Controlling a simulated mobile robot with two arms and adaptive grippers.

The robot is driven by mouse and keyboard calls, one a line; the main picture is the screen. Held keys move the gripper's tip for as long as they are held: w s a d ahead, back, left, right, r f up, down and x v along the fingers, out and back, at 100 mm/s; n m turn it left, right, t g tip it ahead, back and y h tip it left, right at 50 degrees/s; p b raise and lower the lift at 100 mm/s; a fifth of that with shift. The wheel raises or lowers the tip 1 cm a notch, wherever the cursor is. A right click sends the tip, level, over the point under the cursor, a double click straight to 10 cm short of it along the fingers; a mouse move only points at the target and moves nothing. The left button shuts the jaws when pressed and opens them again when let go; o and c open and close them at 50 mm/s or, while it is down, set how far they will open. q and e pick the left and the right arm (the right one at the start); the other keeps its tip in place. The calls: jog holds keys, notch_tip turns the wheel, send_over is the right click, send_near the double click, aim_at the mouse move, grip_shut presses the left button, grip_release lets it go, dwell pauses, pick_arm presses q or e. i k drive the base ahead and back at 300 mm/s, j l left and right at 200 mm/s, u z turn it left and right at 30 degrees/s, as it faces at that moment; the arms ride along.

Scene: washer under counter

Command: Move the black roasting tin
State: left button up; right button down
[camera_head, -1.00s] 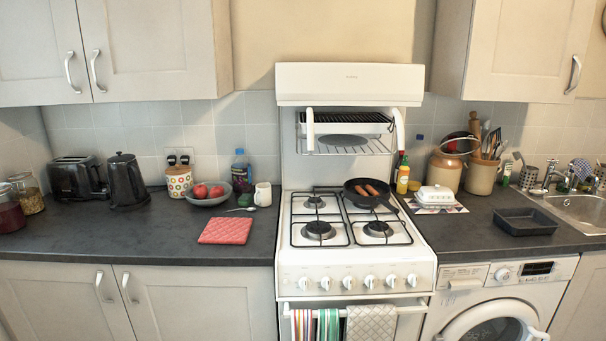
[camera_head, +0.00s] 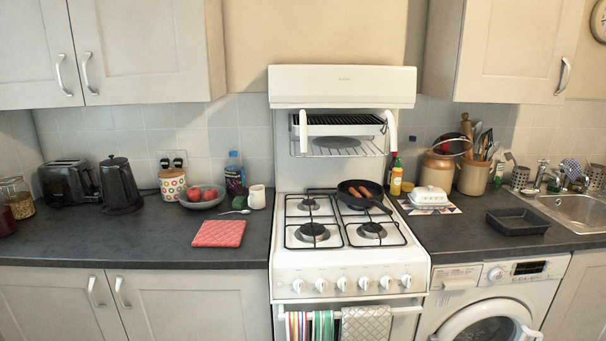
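The black roasting tin (camera_head: 517,222) is a shallow, dark rectangular tray. It sits flat on the dark counter at the right, above the washing machine and left of the sink. It looks empty. Neither of my grippers shows in the head view, so nothing of mine is near the tin.
The white cooker (camera_head: 349,262) stands left of the tin, with a frying pan (camera_head: 362,194) of sausages on a back burner. A butter dish (camera_head: 431,197) on a patterned mat and stoneware jars (camera_head: 473,177) stand behind and left. The sink (camera_head: 575,208) is right. A red mat (camera_head: 219,233) lies on the left counter.

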aim_at(520, 221)
jog(key=z, duration=1.3)
